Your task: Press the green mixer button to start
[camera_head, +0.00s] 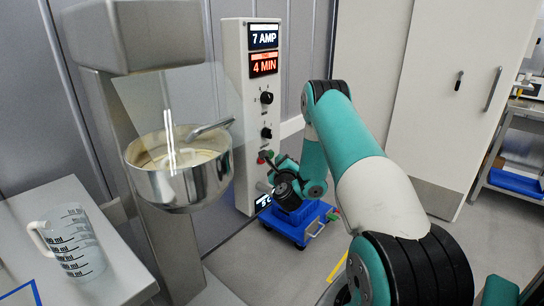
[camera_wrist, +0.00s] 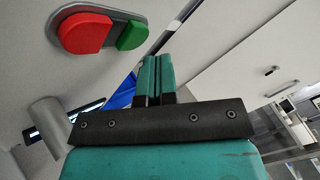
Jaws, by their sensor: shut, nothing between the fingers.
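The green button (camera_wrist: 133,36) sits beside a larger red button (camera_wrist: 85,33) on a grey oval plate in the wrist view. In the head view the red button (camera_head: 261,159) shows small, low on the mixer's control panel (camera_head: 236,100). My gripper (camera_wrist: 153,60) is shut and empty. Its fingertips show just below and to the right of the green button in the wrist view; I cannot tell the remaining gap in depth. In the head view my wrist is at the panel's lower part, right of the buttons.
A mixer bowl (camera_head: 185,185) with pale contents stands to the left. A measuring jug (camera_head: 75,243) is on a table. A blue wheeled base (camera_head: 290,226) stands below my wrist.

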